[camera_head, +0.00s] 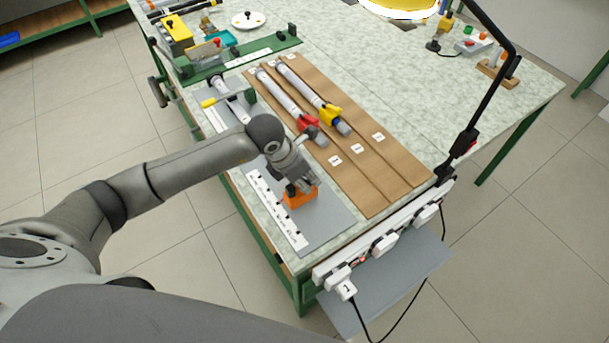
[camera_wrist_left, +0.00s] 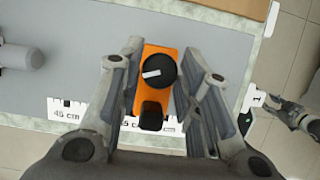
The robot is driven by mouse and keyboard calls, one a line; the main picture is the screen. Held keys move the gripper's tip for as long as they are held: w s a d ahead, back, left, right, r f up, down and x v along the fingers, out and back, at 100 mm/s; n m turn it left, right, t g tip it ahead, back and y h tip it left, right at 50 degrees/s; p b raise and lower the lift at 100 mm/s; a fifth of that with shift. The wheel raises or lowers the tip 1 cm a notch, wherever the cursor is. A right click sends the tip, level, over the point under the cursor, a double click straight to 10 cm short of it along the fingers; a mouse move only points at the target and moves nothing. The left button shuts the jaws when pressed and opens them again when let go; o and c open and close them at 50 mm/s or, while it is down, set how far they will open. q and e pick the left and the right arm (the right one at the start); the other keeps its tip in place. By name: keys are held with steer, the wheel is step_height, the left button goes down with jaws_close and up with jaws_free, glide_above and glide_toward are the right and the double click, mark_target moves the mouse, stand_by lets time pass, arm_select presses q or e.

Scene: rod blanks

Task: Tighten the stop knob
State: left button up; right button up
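The orange stop block (camera_head: 299,197) sits on the grey plate beside the white scale strip near the table's front corner. It also shows in the left wrist view (camera_wrist_left: 150,100). The round black stop knob (camera_wrist_left: 159,71) on it has a white pointer line, tilted slightly from level in that picture. My left gripper (camera_wrist_left: 160,62) points down over the block. One finger is on each side of the knob, with visible room between the fingers; I cannot tell whether either finger touches it. In the head view my gripper hides part of the knob.
Wooden boards (camera_head: 355,170) beside the grey plate (camera_head: 325,220) carry two pale rods with a red clamp (camera_head: 307,123) and a yellow clamp (camera_head: 329,115). A black lamp arm (camera_head: 488,90) rises at the right. A power strip (camera_head: 385,240) runs along the table's end.

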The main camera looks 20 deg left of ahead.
arm_select(q)
steer(key=c, duration=0.4)
steer(key=shift+f+b, duration=0.15)
steer(key=shift+b, duration=0.3)
steer(key=shift+c, duration=0.2)
steer(key=shift+w+a+m+h+b, duration=0.1)
steer(key=shift+m+h+b, duration=0.2)
steer(key=shift+m+b, duration=0.65)
steer(key=shift+m+g+b, duration=0.4)
steer(key=shift+m+b, duration=0.05)
steer(key=shift+m, duration=0.1)
steer(key=shift+r, duration=0.2)
steer(key=o, duration=1)
